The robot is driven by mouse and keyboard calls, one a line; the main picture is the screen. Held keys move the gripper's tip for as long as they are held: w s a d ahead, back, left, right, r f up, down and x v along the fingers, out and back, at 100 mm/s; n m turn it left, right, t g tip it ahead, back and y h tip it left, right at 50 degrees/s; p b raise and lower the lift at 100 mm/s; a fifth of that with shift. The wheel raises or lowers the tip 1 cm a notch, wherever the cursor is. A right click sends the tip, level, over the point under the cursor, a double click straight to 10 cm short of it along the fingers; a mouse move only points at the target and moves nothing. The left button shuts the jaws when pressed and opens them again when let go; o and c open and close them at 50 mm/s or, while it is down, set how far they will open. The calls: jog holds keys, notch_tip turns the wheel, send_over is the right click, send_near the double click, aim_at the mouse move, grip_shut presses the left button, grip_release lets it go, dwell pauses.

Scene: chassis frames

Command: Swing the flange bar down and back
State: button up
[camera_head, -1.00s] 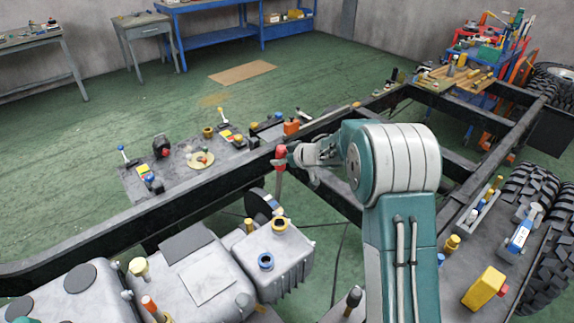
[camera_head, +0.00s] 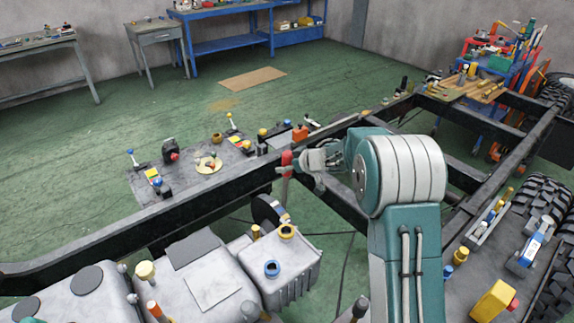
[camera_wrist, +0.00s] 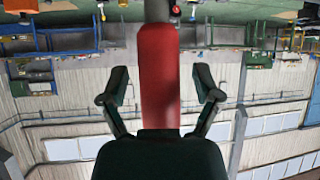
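The flange bar appears to be the upright bar with a red grip (camera_head: 287,161) and a thin grey lower part, at the near side of the chassis frame rail. The red grip also shows large in the wrist view (camera_wrist: 159,75), upright in the middle. My gripper (camera_head: 305,160) is just right of the red grip in the head view. In the wrist view, my gripper's two dark fingers (camera_wrist: 161,88) are spread on either side of the bar, with a visible gap on each side. The bar's lower end and pivot are not clear.
The black chassis rail (camera_head: 120,225) runs behind the bar. Grey tanks (camera_head: 205,285) with coloured caps stand at the front left. A plate with levers and knobs (camera_head: 190,170) lies beyond the rail. A yellow block (camera_head: 492,301) and tyres (camera_head: 525,220) are at right.

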jog(key=shift+r, duration=0.1)
jog(key=v, duration=1.1)
jog(key=shift+s+d, duration=0.25)
jog(key=shift+s, duration=0.05)
jog(key=shift+r, duration=0.1)
jog(key=s+d+r+m+t+h, duration=0.2)
jog(key=s+d+r+m+h, duration=0.3)
jog(key=r, duration=0.3)
jog(key=s+d+r+m+t+h, duration=0.2)
jog(key=s+d+r+h, duration=0.1)
jog(key=s+r+h, duration=0.3)
jog(key=s+a+f+m+g+y, duration=0.1)
jog(key=s+a+f+g, duration=0.1)
jog(key=s, duration=1.1)
jog(key=s+a+f+m+g+y, duration=0.1)
jog(key=s+a+f+g+y, duration=0.1)
jog(key=s, duration=1.1)
notch_tip(320, 180, down, 2)
jog(key=shift+a+f+g, duration=0.1)
jog(key=shift+a+g, duration=0.5)
jog(key=shift+g, duration=0.6)
